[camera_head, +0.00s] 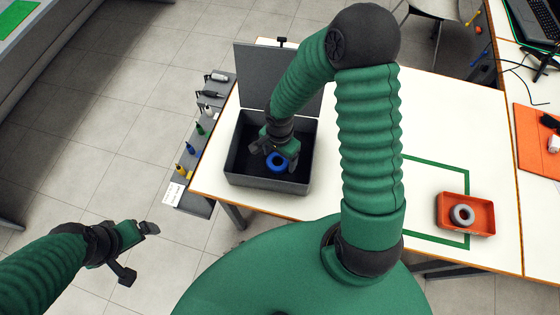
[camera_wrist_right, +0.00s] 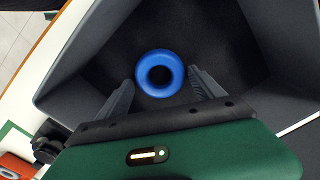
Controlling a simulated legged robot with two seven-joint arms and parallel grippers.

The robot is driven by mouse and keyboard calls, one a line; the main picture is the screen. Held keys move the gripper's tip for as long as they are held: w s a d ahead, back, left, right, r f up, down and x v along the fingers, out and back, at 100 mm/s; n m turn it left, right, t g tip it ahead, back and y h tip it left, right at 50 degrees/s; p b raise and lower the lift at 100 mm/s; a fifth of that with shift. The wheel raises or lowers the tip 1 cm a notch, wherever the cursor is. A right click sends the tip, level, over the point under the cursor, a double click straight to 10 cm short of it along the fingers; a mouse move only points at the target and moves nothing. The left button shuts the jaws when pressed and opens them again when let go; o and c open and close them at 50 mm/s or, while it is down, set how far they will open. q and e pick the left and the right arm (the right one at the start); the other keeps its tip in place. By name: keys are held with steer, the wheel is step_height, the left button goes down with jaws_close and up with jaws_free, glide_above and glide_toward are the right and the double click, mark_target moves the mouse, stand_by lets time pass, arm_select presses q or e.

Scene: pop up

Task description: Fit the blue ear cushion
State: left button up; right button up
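The blue ear cushion (camera_head: 277,162) is a ring inside the open dark grey box (camera_head: 268,187) on the white table. In the right wrist view the blue ear cushion (camera_wrist_right: 160,73) lies between and just beyond the two fingertips. My right gripper (camera_head: 273,157) reaches down into the box with its fingers apart. In the wrist view the right gripper (camera_wrist_right: 158,82) shows a finger on each side of the ring; I cannot tell whether they touch it. My left gripper (camera_head: 136,252) is open and empty over the floor at the left. A grey ring (camera_head: 462,215) lies in the orange tray (camera_head: 467,231).
The box lid (camera_head: 262,75) stands open at the back. A grey rack (camera_head: 207,130) with several tools and bottles is along the table's left edge. A green outline (camera_head: 435,161) marks the table beside the tray. My right arm crosses the middle.

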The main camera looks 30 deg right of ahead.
mark_target(278, 160)
steer(key=shift+c, duration=1.1)
steer(key=shift+a, duration=0.2)
steer(key=shift+c, duration=1.2)
steer(key=shift+a+r, duration=0.15)
steer(key=shift+a, duration=0.25)
steer(key=c, duration=0.5)
steer(key=shift+r, duration=0.1)
steer(key=shift+r+p, duration=0.4)
steer(key=r+p, duration=0.2)
steer(key=shift+d+r+p, duration=0.4)
arm_select(q)
steer(key=r, duration=0.3)
steer(key=shift+a+r, duration=0.1)
steer(key=shift+a, duration=0.15)
arm_select(e)
steer(key=shift+f, duration=0.1)
arm_select(q)
steer(key=shift+a, duration=0.1)
arm_select(e)
steer(key=shift+a, duration=0.15)
